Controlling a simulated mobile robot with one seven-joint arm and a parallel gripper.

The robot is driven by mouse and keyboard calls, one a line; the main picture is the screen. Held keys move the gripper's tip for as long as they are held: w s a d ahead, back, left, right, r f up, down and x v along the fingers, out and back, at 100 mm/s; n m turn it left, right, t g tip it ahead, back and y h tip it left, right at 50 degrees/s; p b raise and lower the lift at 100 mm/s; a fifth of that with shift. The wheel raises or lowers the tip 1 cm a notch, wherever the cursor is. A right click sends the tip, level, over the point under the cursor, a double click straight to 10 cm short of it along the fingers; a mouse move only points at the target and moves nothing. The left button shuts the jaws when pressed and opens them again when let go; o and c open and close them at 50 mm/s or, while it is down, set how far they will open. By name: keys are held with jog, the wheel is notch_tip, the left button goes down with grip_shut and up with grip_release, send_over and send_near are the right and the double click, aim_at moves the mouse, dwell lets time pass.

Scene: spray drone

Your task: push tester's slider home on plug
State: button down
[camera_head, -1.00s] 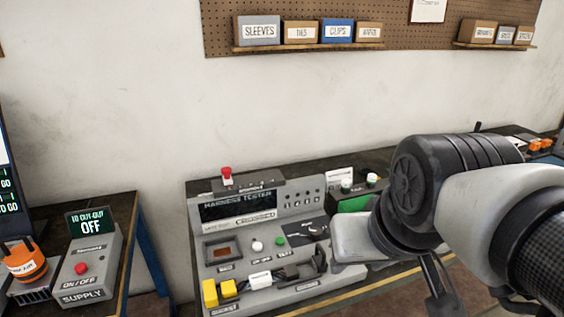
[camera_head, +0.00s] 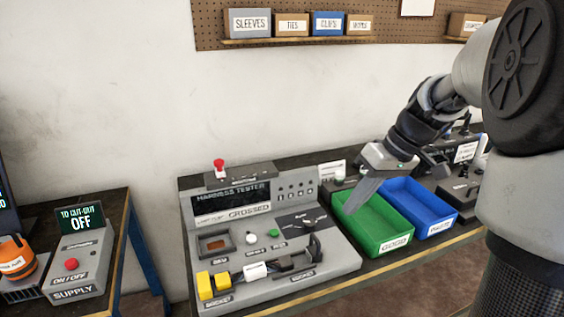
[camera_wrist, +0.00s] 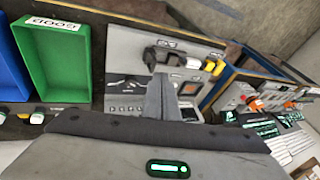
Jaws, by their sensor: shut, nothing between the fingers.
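The grey harness tester (camera_head: 340,262) stands on the bench in the head view, its panel reading CROSSED. A short harness with a white tag (camera_head: 255,270) lies along its front, between yellow connectors (camera_head: 214,285) at the left and a dark plug (camera_head: 290,262) at the right. A black upright part (camera_head: 314,246), perhaps the slider, stands at the plug's right end; whether it touches the plug is unclear. My gripper (camera_head: 356,208) is shut and empty, above the green bin, right of the tester. The tester also shows in the wrist view (camera_wrist: 122,45), beyond my fingers (camera_wrist: 160,95).
A green GOOD bin (camera_head: 385,250) and a blue bin (camera_head: 440,232) stand right of the tester; both look empty. A red-topped post (camera_head: 219,168) rises at the tester's back. A supply box (camera_head: 75,275) reading OFF sits on a separate table at left.

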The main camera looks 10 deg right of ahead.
jog(key=w+d+f+t+y, duration=0.1)
jog(key=w+d+f, duration=0.2)
jog(key=w+d, duration=0.1)
jog(key=shift+w+d+f+m+y, duration=0.2)
jog(key=shift+d+m+y, duration=0.1)
jog(key=shift+d, duration=0.55)
send_near(315, 248)
jog(key=w+a, duration=0.1)
jog(key=w, duration=0.1)
jog(key=shift+s+a+f+b, duration=0.2)
jog(key=shift+a+f+b, duration=0.25)
jog(key=shift+a+f, duration=0.1)
